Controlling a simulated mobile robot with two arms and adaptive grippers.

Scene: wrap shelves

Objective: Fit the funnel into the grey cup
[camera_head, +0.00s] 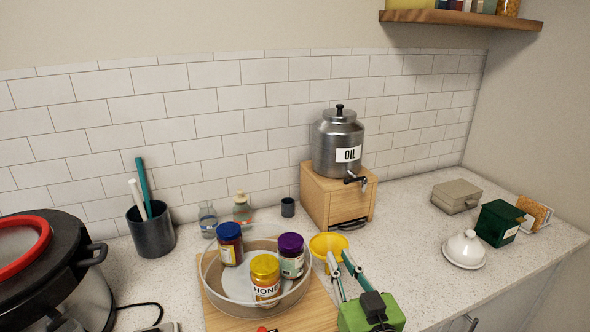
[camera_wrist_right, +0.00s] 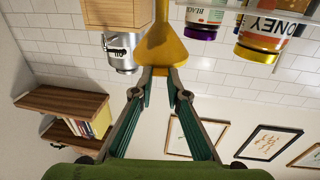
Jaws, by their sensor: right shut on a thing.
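The yellow funnel (camera_head: 327,243) is held in my right gripper (camera_head: 341,262), just right of the round tray. A small dark grey cup (camera_head: 288,207) stands upright on the counter near the wall, left of the wooden box. The funnel is in front of this cup, to its right and apart from it. My left gripper is not in view.
The round tray (camera_head: 212,287) holds several jars and sits on a wooden board (camera_head: 317,312). A steel oil dispenser (camera_head: 338,143) stands on a wooden box (camera_head: 325,198). A larger dark utensil holder (camera_head: 152,236) and a cooker (camera_head: 70,282) are at left. The counter at right is partly clear.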

